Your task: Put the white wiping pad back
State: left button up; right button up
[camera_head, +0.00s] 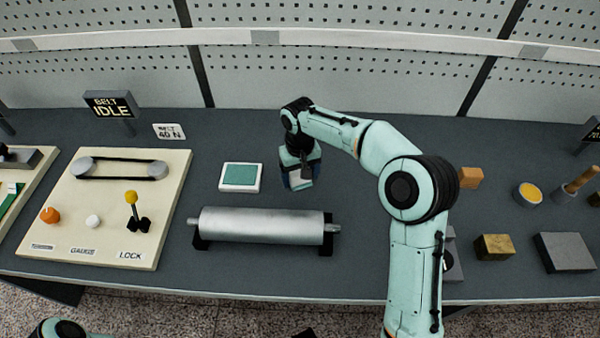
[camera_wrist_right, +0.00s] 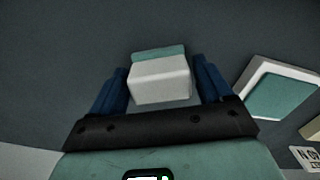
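The white wiping pad (camera_wrist_right: 160,82), a white block with a teal strip along its far edge, sits between the blue fingers of my right gripper (camera_wrist_right: 160,88) in the right wrist view. Both fingers meet its sides, so the gripper looks shut on it. In the head view my right gripper (camera_head: 299,181) points down over the table, behind the roller and right of a white-rimmed tray with a teal inside (camera_head: 240,175). The pad is mostly hidden there. The tray also shows in the right wrist view (camera_wrist_right: 281,96), apart from the pad. My left gripper is not in view.
A metal roller (camera_head: 262,225) lies on black supports in front of the gripper. A cream board (camera_head: 110,220) with belt, knobs and lever stands left. A small belt card (camera_head: 169,131) lies behind the tray. Blocks (camera_head: 494,247) and a yellow-topped cup (camera_head: 527,194) stand right.

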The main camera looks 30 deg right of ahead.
jog(key=shift+o, duration=0.5)
jog(key=shift+r, duration=0.1)
jog(key=shift+r, duration=0.3)
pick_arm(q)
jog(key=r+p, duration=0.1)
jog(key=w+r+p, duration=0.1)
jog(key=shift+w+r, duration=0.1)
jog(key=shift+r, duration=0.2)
pick_arm(e)
notch_tip(320, 180, up, 12)
jog(key=shift+f, duration=0.2)
